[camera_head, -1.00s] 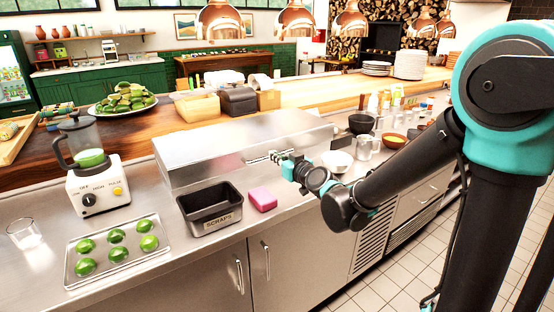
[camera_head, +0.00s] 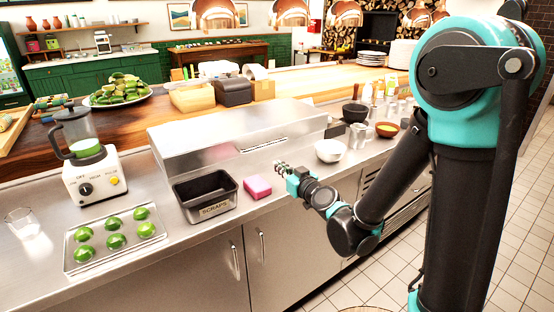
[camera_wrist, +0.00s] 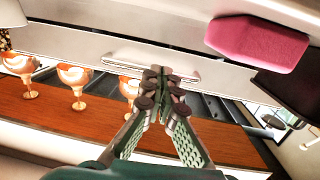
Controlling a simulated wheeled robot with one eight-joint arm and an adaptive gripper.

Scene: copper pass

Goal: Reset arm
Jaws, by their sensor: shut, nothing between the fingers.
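My gripper (camera_head: 281,167) is above the counter's front edge, to the right of the pink sponge (camera_head: 257,187), and apart from it. In the wrist view my gripper (camera_wrist: 160,76) shows its fingers drawn together at the tips with nothing between them. The pink sponge also shows in the wrist view (camera_wrist: 257,43), at the upper right. My arm runs from the gripper down to the right, then up to the large teal shoulder joint at the right of the head view.
A black scraps bin (camera_head: 205,205) stands left of the sponge. A tray (camera_head: 72,262) of limes and a blender (camera_head: 90,178) are further left. A steel box (camera_head: 225,140) stands behind. Bowls, including a white bowl (camera_head: 330,150), are at the right. Copper lamps (camera_head: 290,14) hang above.

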